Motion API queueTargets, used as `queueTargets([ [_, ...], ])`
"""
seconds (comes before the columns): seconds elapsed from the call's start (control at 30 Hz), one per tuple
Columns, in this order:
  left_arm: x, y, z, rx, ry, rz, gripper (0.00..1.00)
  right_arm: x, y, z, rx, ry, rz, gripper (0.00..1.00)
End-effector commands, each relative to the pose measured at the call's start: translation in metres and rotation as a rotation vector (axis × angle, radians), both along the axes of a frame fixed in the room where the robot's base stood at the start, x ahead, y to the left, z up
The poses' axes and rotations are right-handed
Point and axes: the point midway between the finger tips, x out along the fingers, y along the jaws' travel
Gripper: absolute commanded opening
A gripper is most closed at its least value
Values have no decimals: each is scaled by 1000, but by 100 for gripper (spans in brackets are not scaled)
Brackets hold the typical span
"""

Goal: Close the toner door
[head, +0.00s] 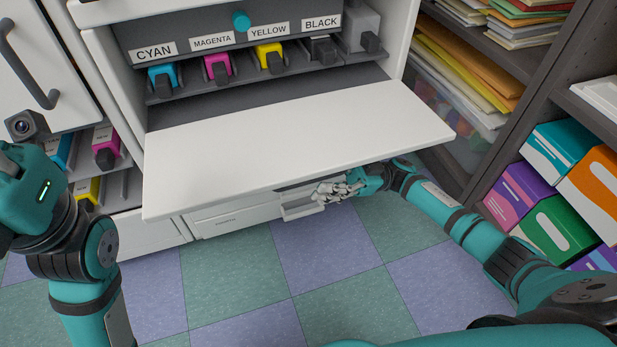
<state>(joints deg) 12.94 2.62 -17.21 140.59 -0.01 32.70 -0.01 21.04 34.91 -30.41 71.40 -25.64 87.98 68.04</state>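The toner door (290,145) is a wide white panel, folded down and lying about level in front of the toner bay. Behind it the bay (245,90) is exposed, with labelled cyan, magenta, yellow and black cartridges in a row. My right gripper (328,192) is below the door's front edge, towards its right half, near a small white tray or handle on the copier's lower front. Its fingers are small in the picture, and I cannot tell whether they touch anything. My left arm (75,245) is at the left, beside the door; its fingertips are not in view.
A shelf (500,125) with folders and coloured boxes (560,200) stands close on the right. A white cabinet (40,60) with a dark handle and spare cartridges is at the left. The checkered floor (260,290) in front is clear.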

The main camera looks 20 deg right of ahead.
Motion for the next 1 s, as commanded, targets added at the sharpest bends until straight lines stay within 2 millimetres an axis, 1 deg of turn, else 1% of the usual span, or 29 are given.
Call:
queueTargets([
  [0.03, -1, 0, -1, 0, -4, 0, 0, -2, 8, 2, 2, -1, 2, 38],
  [0.1, -1, 0, 0, 1, -6, 1, 0, -2, 16, 5, 1, 0, 1, 38],
  [0.2, -1, -1, 0, 2, -6, 1, 0, -2, 24, 9, 0, 0, 1, 38],
  [0.33, -1, -1, 1, 2, -11, 0, 0, -2, 29, 12, -1, 0, -1, 38],
  [0.57, -5, 0, 5, 0, -26, 0, 0, -2, 29, 12, -1, 1, -1, 38],
  [0.67, -5, 0, 4, 1, -25, 0, 0, -2, 29, 12, -1, 1, -1, 28],
  [0.87, -4, 0, 4, 0, -24, 0, 0, -2, 29, 12, -1, 0, -1, 2],
  [0.9, -4, 0, 4, 0, -23, 0, 0, -2, 29, 12, -1, 0, -1, 0],
  [1.0, -4, 0, 3, 0, -20, 0, 0, -2, 29, 12, -1, 0, -1, 0],
])
